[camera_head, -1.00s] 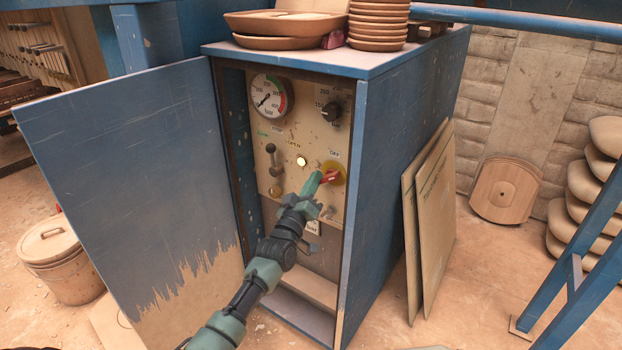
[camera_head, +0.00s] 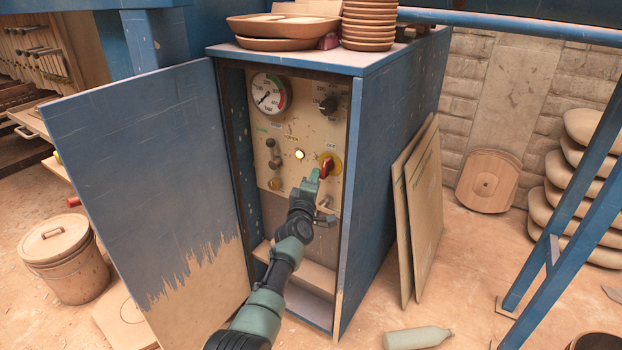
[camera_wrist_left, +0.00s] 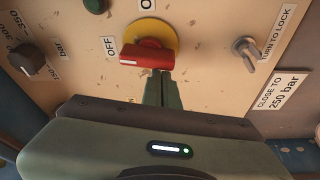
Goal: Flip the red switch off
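The red switch (camera_head: 326,168) sits on a yellow round plate on the cabinet's beige panel (camera_head: 290,125). An OFF label is above it. My right gripper is not in view.
The open blue door (camera_head: 150,180) stands left of the panel, and the cabinet side (camera_head: 390,170) is on the right. A metal toggle (camera_wrist_left: 246,50), a black knob (camera_head: 328,105) and a lever (camera_head: 272,155) are nearby. A bottle (camera_head: 418,338) lies on the floor.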

